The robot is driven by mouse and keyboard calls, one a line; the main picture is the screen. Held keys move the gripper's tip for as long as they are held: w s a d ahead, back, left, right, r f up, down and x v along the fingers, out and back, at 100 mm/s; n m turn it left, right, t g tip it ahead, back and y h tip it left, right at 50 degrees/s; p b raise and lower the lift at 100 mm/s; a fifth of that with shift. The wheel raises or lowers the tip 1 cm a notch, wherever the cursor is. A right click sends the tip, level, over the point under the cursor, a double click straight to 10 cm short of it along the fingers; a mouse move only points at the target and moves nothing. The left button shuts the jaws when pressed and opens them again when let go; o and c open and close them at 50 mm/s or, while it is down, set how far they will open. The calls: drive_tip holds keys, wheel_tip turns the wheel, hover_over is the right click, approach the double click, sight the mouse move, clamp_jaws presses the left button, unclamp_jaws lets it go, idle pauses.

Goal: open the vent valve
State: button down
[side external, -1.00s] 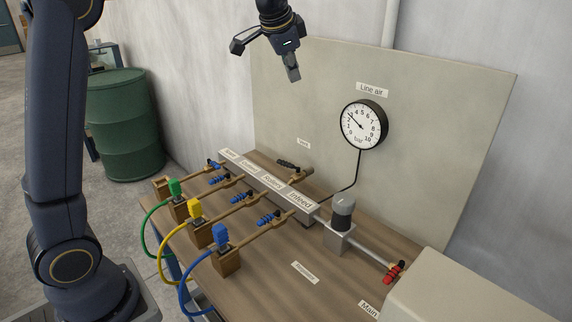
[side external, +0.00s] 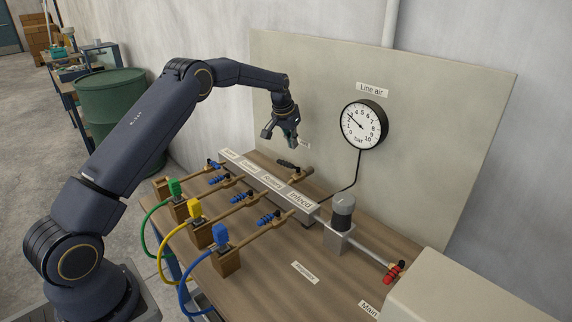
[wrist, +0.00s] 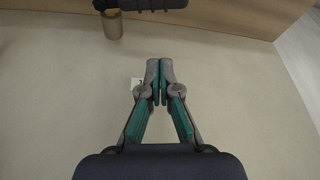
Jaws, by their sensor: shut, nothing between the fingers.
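The vent valve has a black handle (side external: 287,163) on a brass fitting behind the manifold, near a small white label (side external: 305,143) on the backboard. My gripper (side external: 295,146) is just above and behind the black handle, close to the backboard, and touches nothing that I can see. In the wrist view my gripper (wrist: 160,70) has its two fingers together, with nothing between them. Part of the black handle (wrist: 165,4) shows at the top edge of that view, with a brass stub (wrist: 112,25) beside it, beyond the fingertips.
A manifold (side external: 265,185) carries several branches with blue handles. A red handle (side external: 394,273) is on the main line at right. A round gauge (side external: 364,125) hangs on the backboard (side external: 450,130), its needle near 3. Colored hoses hang at the table's front left.

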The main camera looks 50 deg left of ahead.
sight(283, 161)
drive_tip(key=shift+s+d+f, duration=0.15)
drive_tip(key=shift+s+f, duration=0.6)
drive_tip(key=shift+s, duration=0.05)
drive_tip(key=shift+s+d+f, duration=0.15)
drive_tip(key=shift+s+f, duration=0.55)
drive_tip(key=shift+s, duration=0.05)
drive_tip(key=shift+s+n+y, duration=0.3)
drive_tip(key=shift+s+n, duration=0.05)
drive_tip(key=shift+n, duration=0.35)
drive_tip(key=n, duration=0.1)
drive_tip(key=s+n, duration=0.1)
drive_tip(key=n, duration=0.1)
drive_tip(key=shift+s+d+g+y, duration=0.25)
drive_tip(key=shift+d+g+y, duration=0.05)
drive_tip(key=shift+g+y, duration=0.1)
drive_tip(key=n, duration=0.2)
drive_tip(key=s+d+n+g+y, duration=0.1)
drive_tip(key=n, duration=0.1)
drive_tip(key=s+d+n, duration=0.1)
drive_tip(key=n, duration=0.2)
drive_tip(key=shift+s+g+y, duration=0.25)
drive_tip(key=shift+g+y, duration=0.05)
drive_tip(key=shift+g, duration=0.1)
drive_tip(key=n, duration=0.1)
drive_tip(key=d+n+g, duration=0.1)
drive_tip(key=n, duration=0.1)
drive_tip(key=shift+s+d, duration=0.15)
drive_tip(key=shift+s, duration=0.15)
drive_tip(key=shift+d, duration=0.35)
